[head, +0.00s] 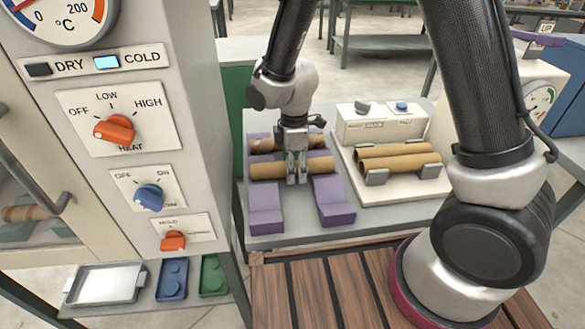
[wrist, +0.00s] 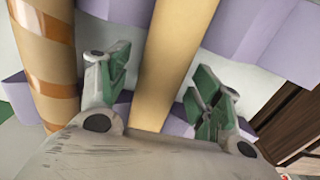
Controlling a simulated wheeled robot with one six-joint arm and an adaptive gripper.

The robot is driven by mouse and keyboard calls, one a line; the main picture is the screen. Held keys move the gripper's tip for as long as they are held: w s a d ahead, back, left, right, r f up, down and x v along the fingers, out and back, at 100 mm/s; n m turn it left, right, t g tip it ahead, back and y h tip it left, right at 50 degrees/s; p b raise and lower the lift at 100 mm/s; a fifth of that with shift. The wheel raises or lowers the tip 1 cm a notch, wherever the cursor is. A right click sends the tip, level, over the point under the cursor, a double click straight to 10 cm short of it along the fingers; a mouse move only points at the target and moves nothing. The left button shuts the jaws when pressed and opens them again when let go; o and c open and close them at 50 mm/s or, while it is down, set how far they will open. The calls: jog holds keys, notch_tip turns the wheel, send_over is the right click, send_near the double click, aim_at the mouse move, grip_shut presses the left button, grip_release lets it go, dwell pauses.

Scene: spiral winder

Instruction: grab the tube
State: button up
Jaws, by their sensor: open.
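A plain tan cardboard tube (head: 262,169) lies across two purple cradles (head: 334,203) on a grey table. Behind it lies a second tube with spiral stripes (head: 262,146). My gripper (head: 297,172) points down at the plain tube, near the middle of its length. In the wrist view the plain tube (wrist: 172,55) runs between my two open fingers (wrist: 160,85), with a gap on each side. The striped tube (wrist: 45,60) stays outside the left finger. I cannot tell how far down the fingers reach.
Right of the cradles, a white machine (head: 385,190) holds more tan tubes (head: 400,160) on its rests. A white control box (head: 378,125) stands behind them. A tall panel cabinet (head: 185,90) stands at left. A slatted wooden surface (head: 310,295) lies in front.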

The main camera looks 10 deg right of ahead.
jog(key=c, duration=1.1)
jog(key=shift+r, duration=0.15)
